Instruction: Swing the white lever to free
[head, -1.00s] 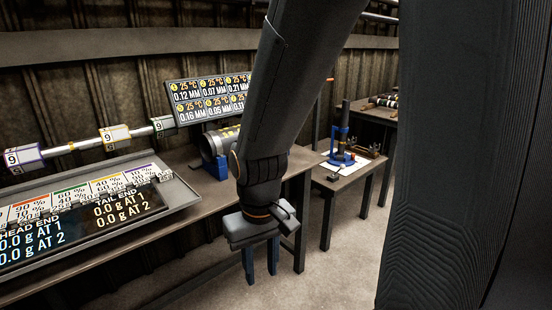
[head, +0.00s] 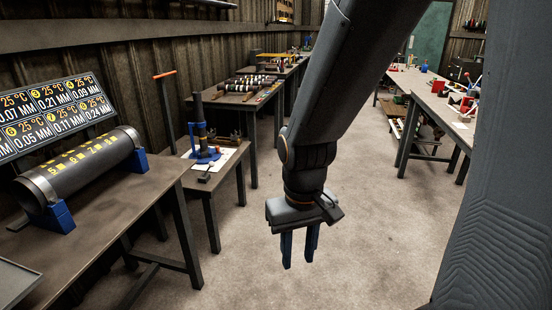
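I cannot make out a white lever in the head view. My gripper (head: 298,262) hangs pointing down over bare floor near the middle of the picture. Its two blue fingers are apart with nothing between them. It is away from all the benches and touches nothing.
A dark cylinder (head: 82,172) rests in blue supports on the left bench (head: 120,207). A small table (head: 226,176) behind it holds a blue stand (head: 205,153). A bench (head: 437,102) with small red and white items stands at the right. Floor (head: 345,190) between is clear.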

